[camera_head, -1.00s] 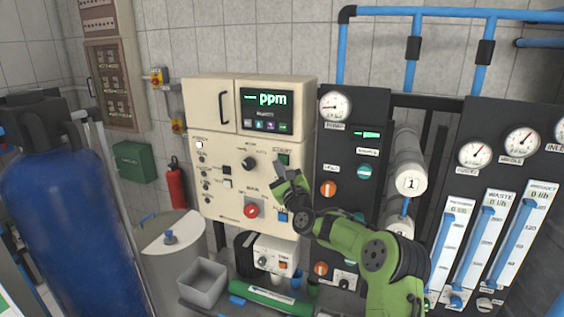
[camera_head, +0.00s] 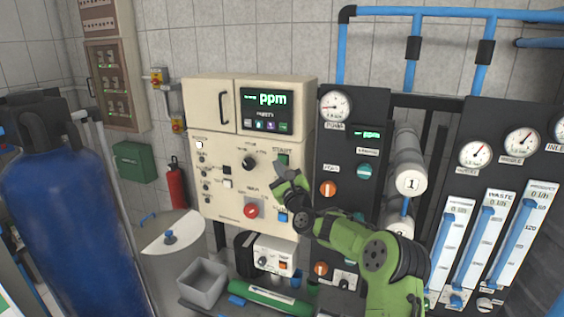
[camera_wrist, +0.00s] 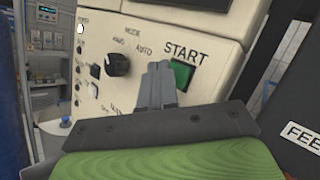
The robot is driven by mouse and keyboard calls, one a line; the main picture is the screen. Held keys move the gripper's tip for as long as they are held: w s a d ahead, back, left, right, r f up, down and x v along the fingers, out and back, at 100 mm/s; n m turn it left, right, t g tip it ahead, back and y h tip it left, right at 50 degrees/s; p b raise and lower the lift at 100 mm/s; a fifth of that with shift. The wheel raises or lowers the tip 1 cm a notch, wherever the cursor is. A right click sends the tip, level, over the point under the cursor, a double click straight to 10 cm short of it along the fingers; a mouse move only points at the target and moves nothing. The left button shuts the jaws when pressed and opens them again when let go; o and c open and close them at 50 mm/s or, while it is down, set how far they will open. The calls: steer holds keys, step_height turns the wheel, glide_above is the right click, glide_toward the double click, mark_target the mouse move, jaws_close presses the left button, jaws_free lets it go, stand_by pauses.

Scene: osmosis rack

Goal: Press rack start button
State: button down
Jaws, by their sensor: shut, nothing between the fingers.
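The green START button (camera_wrist: 182,74) is on the cream control panel, under the printed word START. In the head view the button (camera_head: 284,159) shows just above my gripper. My gripper (camera_head: 281,169) is shut and empty in front of the panel. In the wrist view the shut fingers of my gripper (camera_wrist: 161,72) point at the panel and cover the left edge of the button. I cannot tell whether the fingertips touch it.
A black mode knob (camera_head: 249,163), a red stop knob (camera_head: 251,211) and a blue button (camera_head: 283,216) are on the same panel. The display (camera_head: 266,110) above reads ppm. A dark gauge board (camera_head: 349,150) stands right of the panel.

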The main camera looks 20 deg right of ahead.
steer(key=shift+w+d, duration=0.3)
steer(key=shift+d, duration=0.05)
steer(key=shift+w+d+p, duration=0.3)
steer(key=shift+p, duration=0.2)
stand_by(0.7)
stand_by(0.4)
steer(key=shift+s+a+b, duration=0.4)
steer(key=shift+s+a, duration=0.2)
steer(key=shift+s+a+b, duration=0.55)
steer(key=shift+s+a, duration=1.25)
